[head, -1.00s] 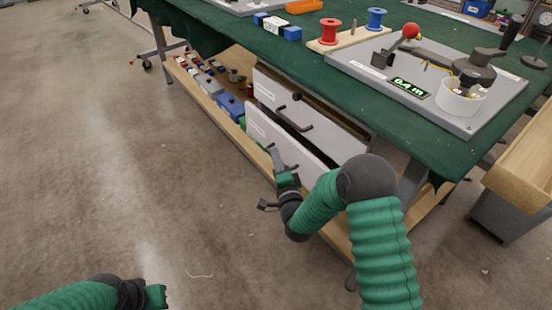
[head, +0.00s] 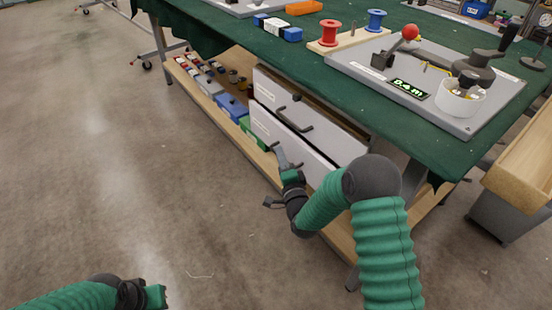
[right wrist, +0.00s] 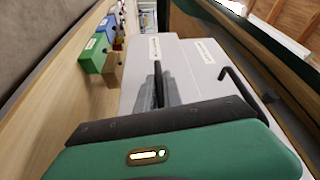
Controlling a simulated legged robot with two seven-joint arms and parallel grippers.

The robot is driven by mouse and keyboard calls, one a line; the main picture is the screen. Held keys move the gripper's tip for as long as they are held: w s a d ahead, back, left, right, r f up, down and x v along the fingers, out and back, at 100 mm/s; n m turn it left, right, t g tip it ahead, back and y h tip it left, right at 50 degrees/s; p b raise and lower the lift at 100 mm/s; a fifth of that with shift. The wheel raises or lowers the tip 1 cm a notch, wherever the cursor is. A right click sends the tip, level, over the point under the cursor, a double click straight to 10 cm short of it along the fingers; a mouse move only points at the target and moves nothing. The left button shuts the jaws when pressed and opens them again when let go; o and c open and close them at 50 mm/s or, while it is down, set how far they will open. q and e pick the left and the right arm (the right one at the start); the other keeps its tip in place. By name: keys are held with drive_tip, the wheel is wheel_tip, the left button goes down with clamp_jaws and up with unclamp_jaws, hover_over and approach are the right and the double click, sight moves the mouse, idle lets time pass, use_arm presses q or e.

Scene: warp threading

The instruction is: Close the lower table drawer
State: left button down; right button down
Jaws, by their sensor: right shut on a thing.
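The lower table drawer (head: 318,168) has a white front under the table and stands close below the upper drawer front. Its front also fills the middle of the right wrist view (right wrist: 140,60). My right gripper (head: 281,160) is at this front, its grey fingers shut on the lower drawer handle (right wrist: 158,84), a dark bar between them in the wrist view. The fingers hide most of this handle in the head view. My left gripper (head: 157,297) is low at the left, away from the drawers; its fingers are too unclear to judge.
The upper drawer (head: 335,138) has a black handle (head: 295,120) just above my right gripper. A green box (head: 252,130) and a blue box (head: 232,106) stand on the wooden shelf left of the drawers. The green-covered table (head: 300,62) overhangs them. The floor at left is clear.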

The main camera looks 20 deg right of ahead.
sight(287, 151)
drive_tip(key=shift+w+d+f, duration=0.1)
drive_tip(key=shift+w+d, duration=0.1)
drive_tip(key=shift+d, duration=0.5)
drive_tip(key=shift+w+d+f, duration=0.1)
drive_tip(key=shift+w+d, duration=0.1)
drive_tip(key=shift+d, duration=0.5)
drive_tip(key=c, duration=1.5)
unclamp_jaws()
drive_tip(key=shift+d, duration=0.1)
drive_tip(key=shift+s, duration=0.35)
drive_tip(key=s, duration=1)
drive_tip(key=s+f, duration=0.1)
drive_tip(key=s, duration=0.5)
drive_tip(key=shift+a+f+p, duration=0.1)
drive_tip(key=shift+a+p, duration=0.3)
